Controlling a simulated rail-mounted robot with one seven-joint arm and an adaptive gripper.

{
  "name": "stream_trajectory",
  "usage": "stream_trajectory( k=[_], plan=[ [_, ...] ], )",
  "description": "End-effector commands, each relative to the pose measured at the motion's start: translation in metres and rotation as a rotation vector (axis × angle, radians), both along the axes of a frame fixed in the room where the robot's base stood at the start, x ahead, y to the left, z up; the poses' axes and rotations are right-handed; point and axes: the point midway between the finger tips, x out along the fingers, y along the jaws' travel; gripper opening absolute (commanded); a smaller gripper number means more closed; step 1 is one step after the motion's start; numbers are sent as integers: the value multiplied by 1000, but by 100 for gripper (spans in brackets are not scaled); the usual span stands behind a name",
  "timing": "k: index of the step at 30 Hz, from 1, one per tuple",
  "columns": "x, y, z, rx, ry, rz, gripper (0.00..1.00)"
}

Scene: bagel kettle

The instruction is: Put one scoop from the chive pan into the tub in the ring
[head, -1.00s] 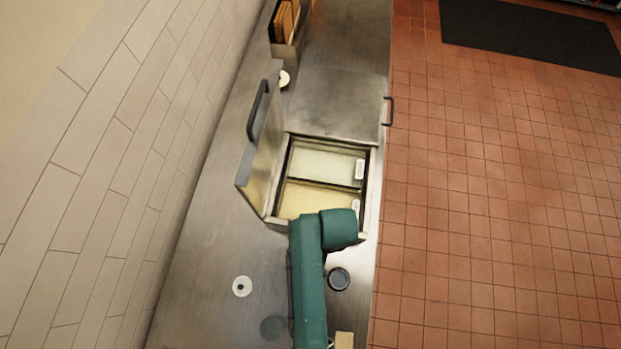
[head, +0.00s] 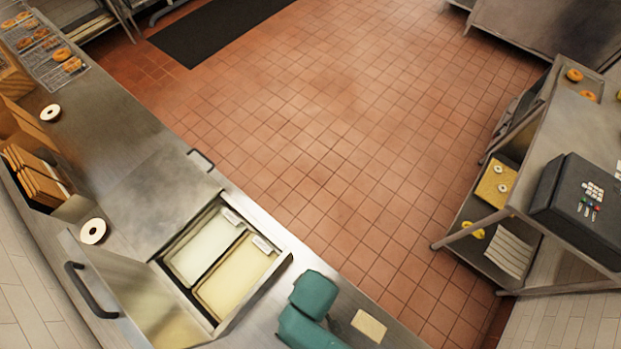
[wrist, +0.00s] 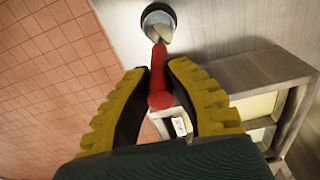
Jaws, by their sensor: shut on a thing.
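My gripper (wrist: 160,103) is shut on the red handle (wrist: 159,75) of a scoop in the wrist view. The handle points away from me toward a round, dark-rimmed container (wrist: 148,14) on the steel counter. The scoop's pale end (wrist: 160,35) overlaps this container; I cannot tell whether it is inside or above. In the head view, two pans sit in the open well: a pale green one (head: 203,247) and a pale yellow one (head: 237,275). Their labels are too small to read. My gripper and the round container do not show in the head view.
The well's hinged lid (head: 135,300) stands open at its left. A tan block (head: 369,325) lies on the counter near my arm. Bagel racks (head: 50,60) and a wooden-slat bin (head: 38,180) are farther along. A shelf with a dark register (head: 580,205) stands across the tiled floor.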

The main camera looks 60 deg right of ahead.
Motion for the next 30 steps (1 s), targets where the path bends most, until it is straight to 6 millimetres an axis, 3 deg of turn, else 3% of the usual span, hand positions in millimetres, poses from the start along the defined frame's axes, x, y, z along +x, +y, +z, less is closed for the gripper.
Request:
stream_trajectory(
  k=[13, 30],
  plan=[
    [1, 0, -46, 0, -2, 0, 0],
    [1, 0, -51, 0, -2, 0, 0]
  ],
)
